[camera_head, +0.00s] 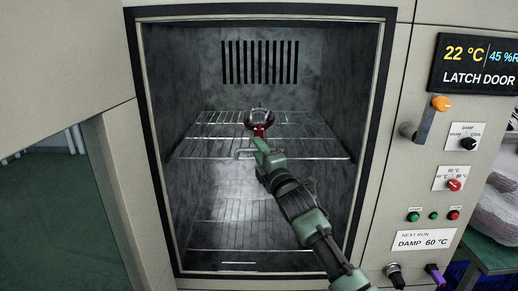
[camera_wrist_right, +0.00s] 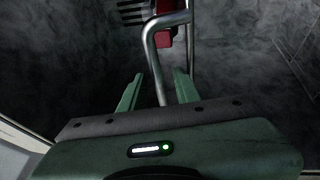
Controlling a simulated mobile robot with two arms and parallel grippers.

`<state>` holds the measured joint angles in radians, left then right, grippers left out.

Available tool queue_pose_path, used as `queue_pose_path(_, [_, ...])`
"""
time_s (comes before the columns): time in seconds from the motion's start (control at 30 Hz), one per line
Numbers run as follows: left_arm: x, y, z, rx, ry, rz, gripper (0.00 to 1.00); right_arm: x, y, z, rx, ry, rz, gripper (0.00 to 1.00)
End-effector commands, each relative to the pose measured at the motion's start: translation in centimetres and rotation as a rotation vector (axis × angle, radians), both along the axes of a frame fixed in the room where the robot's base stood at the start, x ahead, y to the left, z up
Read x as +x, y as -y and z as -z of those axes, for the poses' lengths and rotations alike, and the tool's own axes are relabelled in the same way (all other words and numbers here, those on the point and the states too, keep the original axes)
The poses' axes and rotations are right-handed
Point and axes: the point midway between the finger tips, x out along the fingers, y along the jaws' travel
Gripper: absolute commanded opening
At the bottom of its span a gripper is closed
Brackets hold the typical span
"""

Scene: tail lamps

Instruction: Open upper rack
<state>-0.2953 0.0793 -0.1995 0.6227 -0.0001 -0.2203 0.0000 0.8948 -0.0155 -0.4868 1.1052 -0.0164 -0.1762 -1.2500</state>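The upper rack (camera_head: 310,140) is a wire shelf inside the open chamber, with a bent metal handle at its front edge. A dark red tail lamp (camera_head: 259,118) sits on it near the middle. My right gripper (camera_head: 264,146) is at the rack's front edge, by the handle. In the right wrist view the gripper (camera_wrist_right: 158,92) is open, its green fingers apart with the handle bar (camera_wrist_right: 157,68) between them. Gaps show on both sides of the bar. A red part of the lamp (camera_wrist_right: 164,38) shows beyond the bar. My left gripper is not in view.
A lower wire rack (camera_head: 225,237) is below in the chamber. The control panel (camera_head: 449,185) with knobs, buttons and a display reading "LATCH DOOR" (camera_head: 478,64) is on the right. Beige panels (camera_head: 60,70) stand at the left. The space between the racks holds my right arm.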

Motion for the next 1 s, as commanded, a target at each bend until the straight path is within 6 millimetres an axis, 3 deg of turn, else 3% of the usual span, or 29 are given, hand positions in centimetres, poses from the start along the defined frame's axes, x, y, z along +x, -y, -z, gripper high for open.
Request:
queue_pose_path(0.3, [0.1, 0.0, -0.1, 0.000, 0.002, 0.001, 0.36, 0.2, -0.1, 0.0, 0.000, -0.001, 0.000, 0.32])
queue_pose_path(0.4, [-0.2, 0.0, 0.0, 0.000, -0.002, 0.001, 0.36, 0.2, -0.1, 0.0, 0.000, -0.001, 0.000, 0.04])
queue_pose_path(0.43, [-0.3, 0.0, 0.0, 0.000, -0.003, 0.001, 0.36, 0.2, -0.1, 0.0, 0.000, -0.001, 0.000, 0.00])
queue_pose_path(1.0, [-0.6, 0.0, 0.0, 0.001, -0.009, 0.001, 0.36, 0.2, 0.0, 0.1, -0.001, -0.002, 0.001, 0.00])
